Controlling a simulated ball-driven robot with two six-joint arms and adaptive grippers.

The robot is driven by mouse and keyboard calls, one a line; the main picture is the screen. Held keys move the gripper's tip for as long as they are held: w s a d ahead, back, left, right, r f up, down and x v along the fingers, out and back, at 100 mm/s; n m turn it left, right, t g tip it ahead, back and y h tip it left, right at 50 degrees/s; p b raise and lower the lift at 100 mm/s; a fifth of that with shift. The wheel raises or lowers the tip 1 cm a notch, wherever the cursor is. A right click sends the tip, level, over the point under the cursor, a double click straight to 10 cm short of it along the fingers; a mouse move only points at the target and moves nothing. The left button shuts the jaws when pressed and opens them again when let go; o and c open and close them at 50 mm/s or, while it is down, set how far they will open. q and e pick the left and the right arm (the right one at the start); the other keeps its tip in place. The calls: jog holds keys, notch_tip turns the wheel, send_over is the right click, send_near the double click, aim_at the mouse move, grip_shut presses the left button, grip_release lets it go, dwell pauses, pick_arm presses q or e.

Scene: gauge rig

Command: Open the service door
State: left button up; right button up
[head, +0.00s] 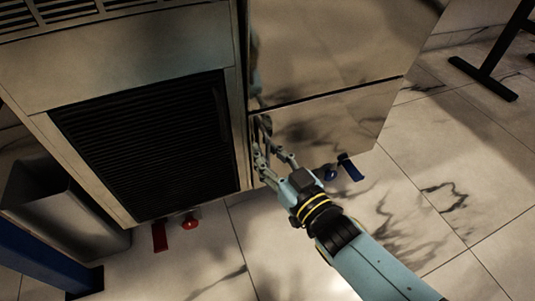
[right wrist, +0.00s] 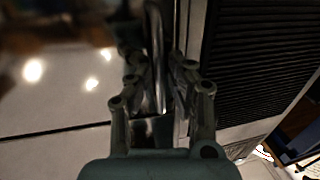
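A shiny metal door panel (head: 325,125) forms the lower right part of the cabinet front, and it looks closed. A slim upright handle (head: 265,128) stands at its left edge. The handle also shows as a metal bar (right wrist: 158,75) in the right wrist view. My right gripper (head: 266,153) is at the handle's lower end, with its fingers spread. In the right wrist view the bar runs between the two fingers, with gaps seeming to show on both sides. Whether a finger touches it is unclear. My left gripper is not in view.
A black louvred panel (head: 150,145) fills the cabinet front left of the door. A grey bin (head: 62,215) stands at the lower left. Small red parts (head: 190,222) and blue parts (head: 350,168) show low by the cabinet.

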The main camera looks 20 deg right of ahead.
jog(key=shift+w, duration=0.1)
jog(key=shift+c, duration=0.3)
grip_shut()
